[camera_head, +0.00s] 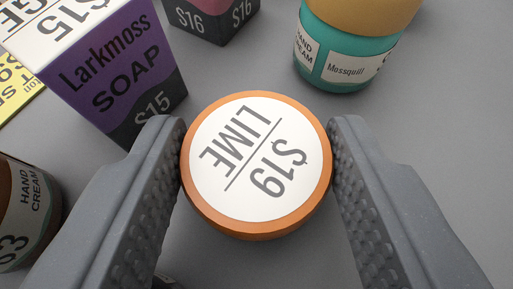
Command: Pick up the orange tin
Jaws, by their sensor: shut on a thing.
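The orange tin (300,217) is round, with a white top label reading "LIME" and "$19". The gripper is shut on the tin. The tin's underside is hidden, so I cannot tell whether it touches the grey counter (440,150).
A purple Larkmoss soap box (125,75) stands close to the left finger. A teal Mossquill hand cream jar (345,50) is at the upper right. Another hand cream jar (22,215) is at the left edge, and a dark $16 box (212,18) is at the top. The right side is clear.

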